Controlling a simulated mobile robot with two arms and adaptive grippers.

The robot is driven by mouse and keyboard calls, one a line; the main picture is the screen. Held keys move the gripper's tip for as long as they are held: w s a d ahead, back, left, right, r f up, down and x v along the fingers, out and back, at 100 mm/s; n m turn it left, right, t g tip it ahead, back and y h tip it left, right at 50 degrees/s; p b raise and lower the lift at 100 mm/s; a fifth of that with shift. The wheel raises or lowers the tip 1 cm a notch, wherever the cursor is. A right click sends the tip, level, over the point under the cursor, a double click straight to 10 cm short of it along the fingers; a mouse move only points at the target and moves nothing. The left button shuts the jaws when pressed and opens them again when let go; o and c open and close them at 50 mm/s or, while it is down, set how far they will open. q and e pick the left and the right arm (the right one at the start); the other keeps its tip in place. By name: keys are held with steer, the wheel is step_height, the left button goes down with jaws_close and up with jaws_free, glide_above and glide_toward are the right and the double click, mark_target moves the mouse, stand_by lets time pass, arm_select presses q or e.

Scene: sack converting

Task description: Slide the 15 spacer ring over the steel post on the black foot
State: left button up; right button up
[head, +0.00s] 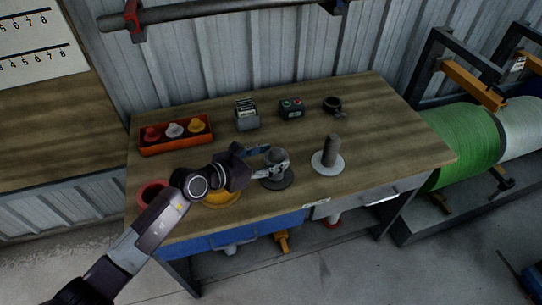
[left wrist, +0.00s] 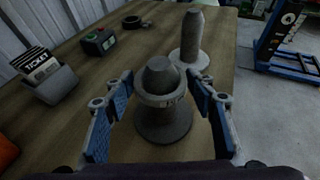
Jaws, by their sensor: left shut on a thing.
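The grey spacer ring (head: 279,158) is between the fingertips of my left gripper (head: 268,162). In the left wrist view the ring (left wrist: 160,98) bears a partly readable mark and sits between the blue-padded fingers (left wrist: 160,88). The steel post (left wrist: 160,71) has a rounded top that rises through the ring, so the ring appears to be around it. The black foot (left wrist: 163,128) shows below the ring; it also shows in the head view (head: 278,183). The ring looks above the foot, but the exact gap is unclear. My right gripper is not in view.
A similar post (head: 331,150) on a white foot (head: 327,168) stands close to the right. A yellow ring (head: 224,199) and a red ring (head: 150,193) lie to the left. A parts tray (head: 175,146), card holder (head: 247,122), button box (head: 291,107) and black ring (head: 332,104) stand behind.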

arm_select(q)
steer(key=shift+f+b, duration=1.2)
steer(key=shift+f, duration=0.45)
steer(key=shift+f+b, duration=0.55)
steer(key=shift+f, duration=0.15)
steer(key=o, duration=1.4)
steer(key=v, duration=1.2)
